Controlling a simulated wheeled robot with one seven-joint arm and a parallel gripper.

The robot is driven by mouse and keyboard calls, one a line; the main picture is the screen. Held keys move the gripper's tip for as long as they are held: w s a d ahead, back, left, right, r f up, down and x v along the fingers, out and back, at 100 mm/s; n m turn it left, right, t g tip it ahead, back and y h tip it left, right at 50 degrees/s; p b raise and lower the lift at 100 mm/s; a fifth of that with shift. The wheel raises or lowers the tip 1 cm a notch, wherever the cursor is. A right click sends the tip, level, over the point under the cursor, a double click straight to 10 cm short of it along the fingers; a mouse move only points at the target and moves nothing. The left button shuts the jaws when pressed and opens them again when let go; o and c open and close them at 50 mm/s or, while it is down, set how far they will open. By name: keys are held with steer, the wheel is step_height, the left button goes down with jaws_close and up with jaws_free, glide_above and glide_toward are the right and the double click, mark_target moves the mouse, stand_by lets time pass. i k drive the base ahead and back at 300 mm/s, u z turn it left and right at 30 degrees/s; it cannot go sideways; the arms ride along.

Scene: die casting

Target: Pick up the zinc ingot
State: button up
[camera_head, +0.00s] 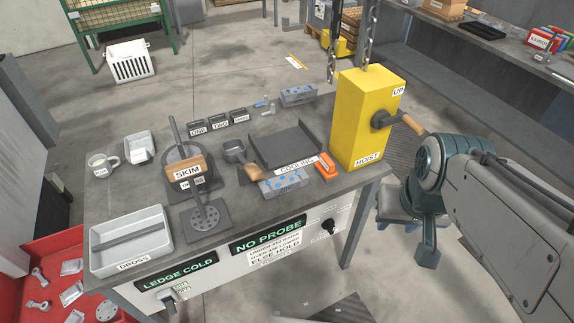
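Several silvery metal pieces (71,294) lie in a red bin (50,256) on the floor at lower left. My arm (500,190) comes in from the right, beside the bench and clear of these things. I cannot make out gripper fingers on it.
The bench holds a yellow hoist box (364,118) with a side handle, a DROSS tray (131,240), a SKIM-labelled tool (186,171), a small ladle (235,152), a dark COOLING tray (284,148) and blue-spotted blocks (298,95). A mug (99,165) stands left.

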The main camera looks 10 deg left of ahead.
mark_target(276, 185)
steer(key=k, duration=0.3)
steer(key=u, duration=1.1)
steer(key=i, duration=0.65)
steer(key=z, duration=1.1)
